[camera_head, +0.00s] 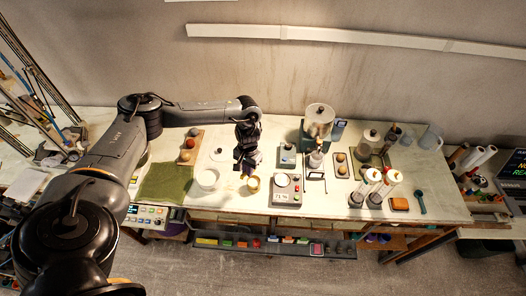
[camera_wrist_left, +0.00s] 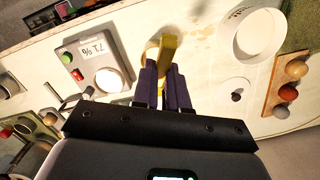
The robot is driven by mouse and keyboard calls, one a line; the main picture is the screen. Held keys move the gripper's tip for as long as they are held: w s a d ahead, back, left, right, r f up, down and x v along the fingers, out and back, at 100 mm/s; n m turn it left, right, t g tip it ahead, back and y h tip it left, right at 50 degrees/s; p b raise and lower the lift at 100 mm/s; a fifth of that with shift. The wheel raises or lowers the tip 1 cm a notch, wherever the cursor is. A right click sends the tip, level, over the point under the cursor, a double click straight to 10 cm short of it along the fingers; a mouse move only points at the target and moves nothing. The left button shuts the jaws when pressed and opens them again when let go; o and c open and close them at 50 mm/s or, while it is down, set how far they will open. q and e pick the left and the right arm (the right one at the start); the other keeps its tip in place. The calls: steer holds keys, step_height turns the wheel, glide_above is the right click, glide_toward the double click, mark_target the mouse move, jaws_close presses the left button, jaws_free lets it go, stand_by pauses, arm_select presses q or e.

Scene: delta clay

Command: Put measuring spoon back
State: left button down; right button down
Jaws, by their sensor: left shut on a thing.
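My left gripper (camera_head: 247,170), with dark purple fingers, points down over the middle-left of the white table. It is shut on a small brass-coloured measuring spoon (camera_head: 253,183), just right of a white bowl (camera_head: 207,179). In the left wrist view the spoon (camera_wrist_left: 166,45) sticks out beyond the fingertips (camera_wrist_left: 164,85). Its lower part is hidden between the fingers, and I cannot tell whether it touches the table. My right gripper is not in view.
A scale (camera_head: 287,190) stands close to the right of the gripper. A green cloth (camera_head: 166,183) and a tray of balls (camera_head: 189,146) lie left. A grinder-like machine (camera_head: 318,122) stands behind, bottles (camera_head: 383,188) and a teal scoop-like tool (camera_head: 421,203) at right.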

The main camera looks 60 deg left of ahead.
arm_select(q)
steer(key=shift+w+r, duration=0.2)
steer(key=w+d+r+m+p, duration=0.1)
steer(key=w+d+r+m, duration=0.1)
steer(key=w+d+r, duration=0.35)
steer(key=w+d+r+m+p, duration=0.1)
steer(key=w+d+r+p, duration=0.15)
steer(key=d, duration=0.65)
steer(key=s+d+r+m, duration=0.1)
steer(key=s+d+r, duration=0.1)
steer(key=d, duration=0.4)
steer(key=s+d+r+m, duration=0.1)
steer(key=s+d+r, duration=0.1)
steer(key=d, duration=0.5)
steer(key=shift+r+y+p, duration=0.3)
steer(key=shift+p, duration=0.05)
